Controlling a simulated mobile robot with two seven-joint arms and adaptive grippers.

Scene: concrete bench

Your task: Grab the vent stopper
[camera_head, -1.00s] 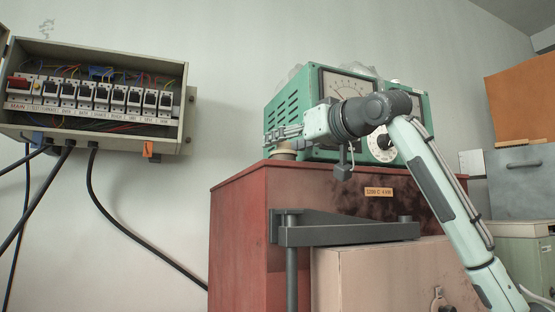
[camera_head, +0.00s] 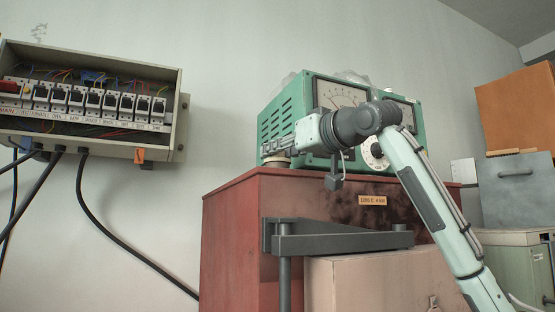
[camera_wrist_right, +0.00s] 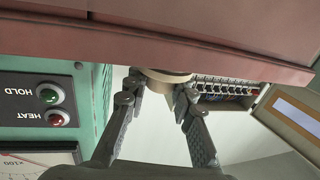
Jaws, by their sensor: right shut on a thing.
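The vent stopper, a cream round plug (camera_head: 277,162), is at the top of the red kiln (camera_head: 232,215), near its left end and in front of the green meter box. My right gripper (camera_head: 268,150) reaches it from the right, with its fingers at the stopper. In the right wrist view the stopper (camera_wrist_right: 167,75) shows against the red kiln, and the two fingers of the gripper (camera_wrist_right: 158,92) are shut on its sides. The stopper's lower part is hidden in the head view, so I cannot tell whether it has lifted. My left gripper is out of view.
The green meter box (camera_head: 285,118) stands on the kiln, close behind my right gripper. An open breaker box (camera_head: 160,150) with dark cables hangs on the wall at left. A dark bracket (camera_head: 340,240) sticks out at the kiln's front. Grey and orange boxes stand at right.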

